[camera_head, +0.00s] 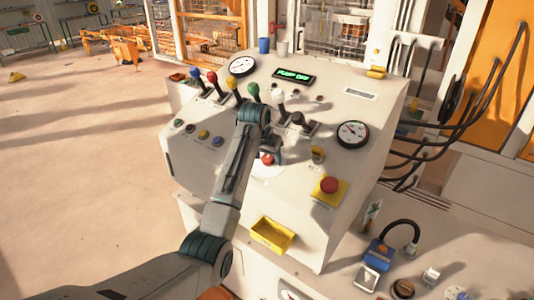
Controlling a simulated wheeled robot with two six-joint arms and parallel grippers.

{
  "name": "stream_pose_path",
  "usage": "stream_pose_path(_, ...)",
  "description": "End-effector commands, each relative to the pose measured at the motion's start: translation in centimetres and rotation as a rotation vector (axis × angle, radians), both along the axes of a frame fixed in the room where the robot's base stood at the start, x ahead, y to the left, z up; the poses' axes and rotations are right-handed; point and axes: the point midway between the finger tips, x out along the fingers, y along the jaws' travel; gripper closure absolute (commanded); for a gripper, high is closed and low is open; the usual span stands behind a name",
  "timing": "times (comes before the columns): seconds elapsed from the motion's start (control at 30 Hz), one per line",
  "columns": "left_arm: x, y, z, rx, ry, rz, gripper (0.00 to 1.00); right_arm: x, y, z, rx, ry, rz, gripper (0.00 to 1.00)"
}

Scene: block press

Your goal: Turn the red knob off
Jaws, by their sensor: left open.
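The red knob (268,159) sits on a pale round plate on the sloping front of the white console (300,213). My left arm comes up from the bottom left, and its wrist bends over the panel. My left gripper (267,152) is open, right at the red knob and partly covering it. I cannot tell whether the fingers touch the knob. The knob's pointer and markings are too small or hidden to read. My right gripper is out of view.
A red mushroom button (330,185) on a yellow plate is to the right. Levers with coloured balls, including a green one (253,89), stand behind. A green-lit display (293,76), gauges (352,133) and a yellow bin (273,234) are on the console.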

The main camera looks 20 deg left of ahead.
Motion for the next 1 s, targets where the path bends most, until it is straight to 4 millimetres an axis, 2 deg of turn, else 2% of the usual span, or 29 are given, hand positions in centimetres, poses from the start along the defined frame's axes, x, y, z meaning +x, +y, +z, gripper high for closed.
stream_pose_path(0.23,0.03,-0.01,-0.13,0.0,0.0,0.0,0.41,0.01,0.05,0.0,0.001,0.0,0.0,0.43)
stream_pose_path(0.27,0.03,-0.01,-0.13,0.0,0.0,0.0,0.45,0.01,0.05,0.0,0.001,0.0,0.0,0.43)
stream_pose_path(0.47,0.03,0.0,-0.1,0.0,0.0,0.0,0.84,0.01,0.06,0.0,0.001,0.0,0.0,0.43)
stream_pose_path(0.77,0.04,0.01,-0.05,-0.01,0.004,0.025,0.85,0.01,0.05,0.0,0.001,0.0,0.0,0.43)
stream_pose_path(1.0,0.12,0.03,0.02,-0.055,0.019,0.133,0.85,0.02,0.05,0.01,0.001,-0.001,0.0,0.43)
